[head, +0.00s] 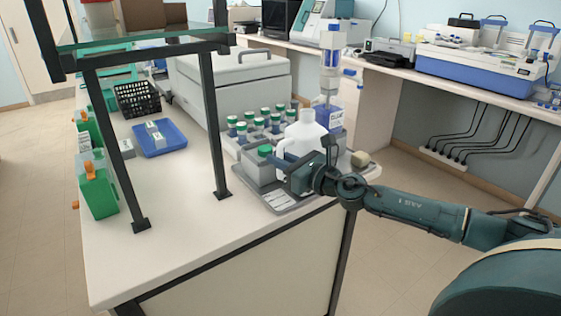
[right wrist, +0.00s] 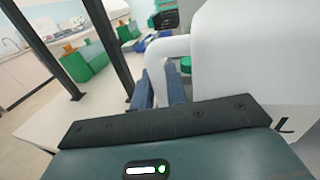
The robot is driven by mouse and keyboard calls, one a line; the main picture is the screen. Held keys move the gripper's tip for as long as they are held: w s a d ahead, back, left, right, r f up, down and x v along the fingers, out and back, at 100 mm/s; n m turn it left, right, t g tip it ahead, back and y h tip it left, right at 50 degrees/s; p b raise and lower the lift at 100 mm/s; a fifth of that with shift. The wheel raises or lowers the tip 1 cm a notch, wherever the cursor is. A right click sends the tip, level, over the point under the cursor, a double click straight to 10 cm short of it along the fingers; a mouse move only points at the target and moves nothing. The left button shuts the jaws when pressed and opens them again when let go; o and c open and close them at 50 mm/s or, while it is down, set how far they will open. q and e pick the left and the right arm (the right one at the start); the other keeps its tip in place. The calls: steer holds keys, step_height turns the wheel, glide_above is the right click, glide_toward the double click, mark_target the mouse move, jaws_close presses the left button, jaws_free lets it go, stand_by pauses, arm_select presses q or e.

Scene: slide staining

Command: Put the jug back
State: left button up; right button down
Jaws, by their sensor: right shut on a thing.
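The white jug (head: 304,135) stands upright in the head view, near the bench's right corner, at the edge of a grey tray (head: 270,200). My right gripper (head: 292,178) is shut on the jug's handle, on the side facing me. In the right wrist view the jug (right wrist: 250,50) fills the right side, and its handle (right wrist: 165,52) runs between the blue fingers of the gripper (right wrist: 160,88). The jug's base is hidden behind my gripper, so I cannot tell whether it touches the tray. My left gripper is not in view.
Several green-capped bottles (head: 264,152) stand left of and behind the jug. A black-framed glass shelf (head: 140,50) rises at the left. A blue tray (head: 160,138) and a black basket (head: 138,98) lie farther left. The front of the bench (head: 170,240) is clear.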

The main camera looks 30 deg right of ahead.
steer(key=c, duration=1.8)
jaws_free()
steer(key=shift+f, duration=0.15)
steer(key=shift+c, duration=0.2)
steer(key=o, duration=0.5)
steer(key=shift+c, duration=0.2)
steer(key=shift+s, duration=0.1)
